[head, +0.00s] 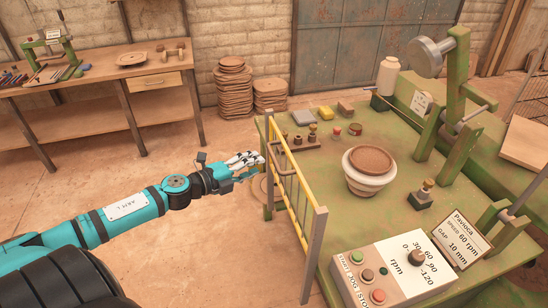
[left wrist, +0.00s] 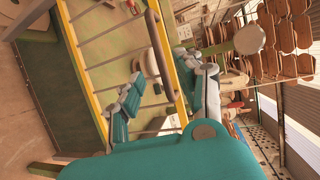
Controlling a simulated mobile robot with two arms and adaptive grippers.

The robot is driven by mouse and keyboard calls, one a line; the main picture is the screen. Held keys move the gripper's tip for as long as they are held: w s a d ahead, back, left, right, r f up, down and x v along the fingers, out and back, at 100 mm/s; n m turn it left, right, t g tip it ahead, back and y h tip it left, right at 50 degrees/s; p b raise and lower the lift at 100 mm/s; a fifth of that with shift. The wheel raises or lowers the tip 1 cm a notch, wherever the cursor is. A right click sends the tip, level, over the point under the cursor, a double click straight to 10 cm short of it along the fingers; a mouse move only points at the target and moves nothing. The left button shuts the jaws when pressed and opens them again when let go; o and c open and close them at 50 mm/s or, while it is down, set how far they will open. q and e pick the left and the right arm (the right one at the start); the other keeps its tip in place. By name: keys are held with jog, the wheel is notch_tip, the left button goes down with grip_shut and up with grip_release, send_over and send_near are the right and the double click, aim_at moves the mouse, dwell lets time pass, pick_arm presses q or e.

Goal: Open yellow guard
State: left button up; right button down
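The yellow guard (head: 298,187) is a barred frame with yellow rails and grey bars. It stands upright along the left edge of the green press table (head: 315,178). My left gripper (head: 248,165) is at the guard's far end, just left of its post. In the left wrist view, the fingers of my left gripper (left wrist: 168,95) are spread wide. One yellow rail of the guard (left wrist: 166,52) runs through the gap between them in the picture. I cannot tell whether the fingers touch it. My right gripper is not in view.
The table bears a bowl with a brown disc (head: 371,160), a control box (head: 383,272), a sign (head: 463,240) and small weights (head: 312,131). A wooden workbench (head: 100,70) stands at the back left. Stacked discs (head: 234,88) stand by the wall.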

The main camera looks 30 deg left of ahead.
aim_at(274, 157)
pick_arm(q)
jog(key=p+x, duration=0.2)
jog(key=x, duration=0.6)
jog(key=shift+s, duration=0.1)
grip_shut()
dwell(0.4)
